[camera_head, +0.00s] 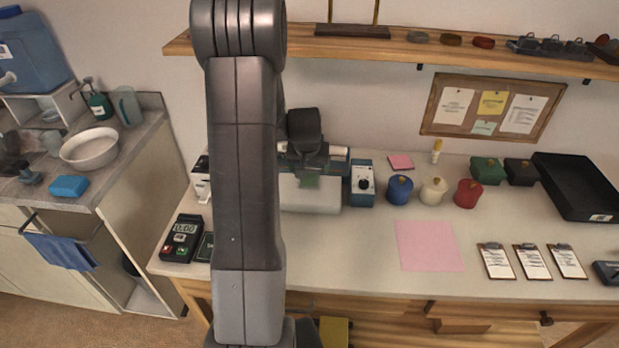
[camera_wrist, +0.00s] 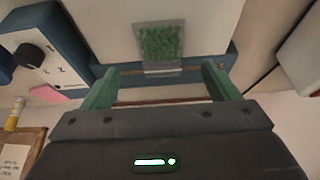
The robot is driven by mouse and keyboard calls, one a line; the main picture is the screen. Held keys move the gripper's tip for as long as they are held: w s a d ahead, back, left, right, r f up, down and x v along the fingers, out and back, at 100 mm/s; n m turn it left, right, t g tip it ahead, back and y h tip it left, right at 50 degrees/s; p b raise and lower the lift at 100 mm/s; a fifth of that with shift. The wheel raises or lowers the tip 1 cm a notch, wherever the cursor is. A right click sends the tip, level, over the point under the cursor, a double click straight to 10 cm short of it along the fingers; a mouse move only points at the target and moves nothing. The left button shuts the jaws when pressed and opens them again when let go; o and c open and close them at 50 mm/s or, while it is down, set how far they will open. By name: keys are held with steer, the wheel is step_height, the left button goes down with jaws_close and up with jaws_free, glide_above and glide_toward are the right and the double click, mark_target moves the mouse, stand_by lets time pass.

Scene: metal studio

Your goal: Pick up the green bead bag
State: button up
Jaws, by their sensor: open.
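The green bead bag (camera_wrist: 160,42) is a small clear bag of green beads with a pale band at its near end. In the wrist view it lies at the upper middle, ahead of and between my green fingertips. In the head view it shows as a small green patch (camera_head: 308,182) against a white box-like surface, just below my gripper (camera_head: 310,163). My gripper (camera_wrist: 160,75) is open with nothing between its fingers. The fingers look apart from the bag; the exact gap in depth I cannot tell.
A blue device with a black dial (camera_head: 363,182) stands close to the right of my gripper. Blue (camera_head: 399,189), cream (camera_head: 433,190) and red (camera_head: 467,193) lidded pots stand further right. A wooden shelf (camera_head: 400,47) hangs above.

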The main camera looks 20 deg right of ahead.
mark_target(309, 176)
steer(key=shift+p+x, duration=0.5)
steer(key=shift+x, duration=1.95)
steer(key=shift+a, duration=0.1)
steer(key=c, duration=1.1)
steer(key=shift+r, duration=0.1)
steer(key=shift+c, duration=0.2)
